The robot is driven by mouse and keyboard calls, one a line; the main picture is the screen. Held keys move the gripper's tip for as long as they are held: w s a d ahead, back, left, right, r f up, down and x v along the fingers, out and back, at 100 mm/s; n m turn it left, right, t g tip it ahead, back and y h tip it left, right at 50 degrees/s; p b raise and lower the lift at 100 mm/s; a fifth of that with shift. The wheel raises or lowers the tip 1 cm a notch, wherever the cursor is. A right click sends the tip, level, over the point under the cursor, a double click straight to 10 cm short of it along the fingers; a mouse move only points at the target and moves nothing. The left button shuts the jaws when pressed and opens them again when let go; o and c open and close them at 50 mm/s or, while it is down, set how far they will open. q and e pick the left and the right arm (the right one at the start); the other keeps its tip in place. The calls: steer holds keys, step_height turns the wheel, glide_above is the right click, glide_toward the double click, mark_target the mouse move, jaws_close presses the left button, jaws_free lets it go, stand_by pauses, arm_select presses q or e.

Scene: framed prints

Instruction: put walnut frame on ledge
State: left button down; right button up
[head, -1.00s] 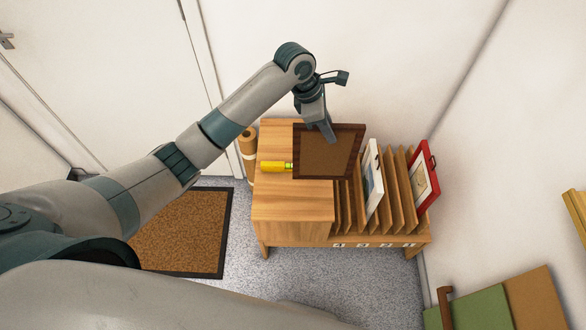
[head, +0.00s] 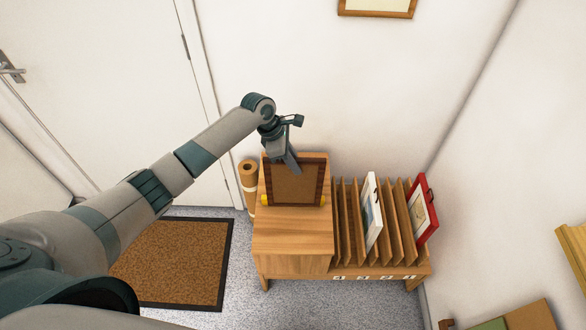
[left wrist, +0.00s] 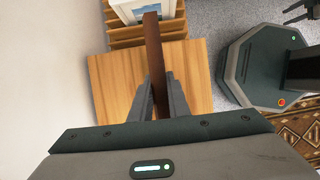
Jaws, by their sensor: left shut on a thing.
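The walnut frame (head: 322,180), a dark brown rim with a brown back panel, is upright over the wooden cabinet top (head: 290,238). My left gripper (head: 292,168) is shut on its upper part. In the left wrist view, the frame (left wrist: 153,45) shows edge-on between the fingers of my left gripper (left wrist: 160,88). I cannot tell whether its lower edge touches the top. A wooden piece (head: 573,262) at the right edge may be the ledge; I cannot tell.
A slotted rack (head: 397,228) right of the cabinet top holds a white frame (head: 371,212) and a red frame (head: 423,210). A framed print (head: 377,10) is on the back wall. The front cabinet top is clear.

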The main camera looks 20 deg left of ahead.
mark_target(294, 184)
arm_select(q)
steer(key=shift+w+a+f, duration=0.1)
steer(key=shift+a+f, duration=0.05)
steer(key=shift+a, duration=0.15)
step_height(294, 184, down, 4)
steer(key=shift+p, duration=0.55)
steer(key=shift+f, duration=0.1)
steer(key=c, duration=1.7)
jaws_free()
